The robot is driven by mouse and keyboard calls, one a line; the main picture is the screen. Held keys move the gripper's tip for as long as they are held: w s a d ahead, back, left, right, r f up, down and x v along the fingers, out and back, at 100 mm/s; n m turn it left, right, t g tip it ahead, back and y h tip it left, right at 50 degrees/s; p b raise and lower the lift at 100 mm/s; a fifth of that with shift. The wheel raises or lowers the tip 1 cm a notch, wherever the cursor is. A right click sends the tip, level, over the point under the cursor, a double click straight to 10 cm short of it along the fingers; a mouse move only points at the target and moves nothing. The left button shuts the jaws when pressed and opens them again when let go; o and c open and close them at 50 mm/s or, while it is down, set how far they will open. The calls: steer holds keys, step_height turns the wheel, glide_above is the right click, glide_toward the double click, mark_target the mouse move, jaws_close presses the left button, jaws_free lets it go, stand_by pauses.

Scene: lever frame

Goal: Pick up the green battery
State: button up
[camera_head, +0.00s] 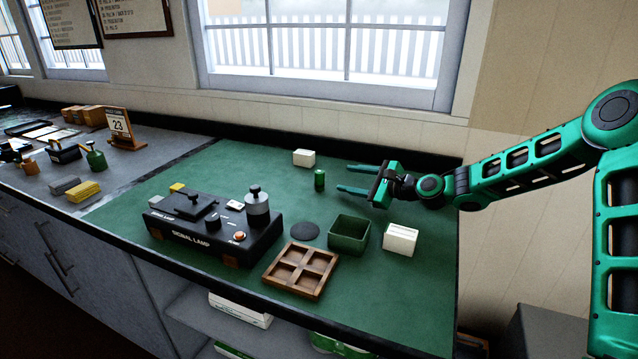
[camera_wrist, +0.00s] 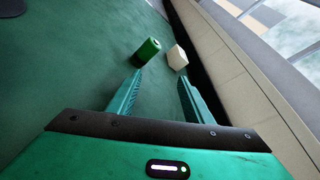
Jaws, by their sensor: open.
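The green battery (camera_head: 319,180) stands upright on the green mat (camera_head: 240,165) toward the back of the counter. My gripper (camera_head: 345,178) is open and empty, to the right of the battery, with its fingers pointing left toward it. In the wrist view the battery (camera_wrist: 146,49) lies beyond the tip of the left finger, and my gripper (camera_wrist: 162,82) has nothing between its fingers. I see a gap between the fingertips and the battery.
A white block (camera_head: 304,158) stands behind the battery, and shows in the wrist view (camera_wrist: 177,58). In front are the signal lamp box (camera_head: 205,238), a black disc (camera_head: 305,231), a green bin (camera_head: 349,217), a wooden divided tray (camera_head: 282,288) and a white box (camera_head: 400,239).

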mark_target(323, 175)
steer(key=a+m+y, duration=0.1)
steer(key=m, duration=0.1)
steer(key=s+a+m+y, duration=0.1)
steer(key=m, duration=0.1)
steer(key=shift+a+f, duration=0.2)
steer(key=shift+a, duration=0.2)
steer(key=m, duration=0.1)
steer(key=a+m+y, duration=0.1)
steer(key=shift+s+a+r+m+t, duration=0.2)
steer(key=shift+s+a+m+t, duration=0.05)
steer(key=shift+m+t, duration=0.05)
steer(key=x, duration=0.4)
steer(key=shift+w+a, duration=0.15)
steer(key=shift+a, duration=0.05)
steer(key=shift+r+x, duration=0.15)
steer(key=shift+x, duration=1.4)
steer(key=shift+r+x, duration=0.15)
steer(key=shift+x, duration=1.35)
steer(key=shift+w+d, duration=0.15)
steer(key=shift+w, duration=0.05)
steer(key=shift+c, duration=0.7)
steer(key=c, duration=1)
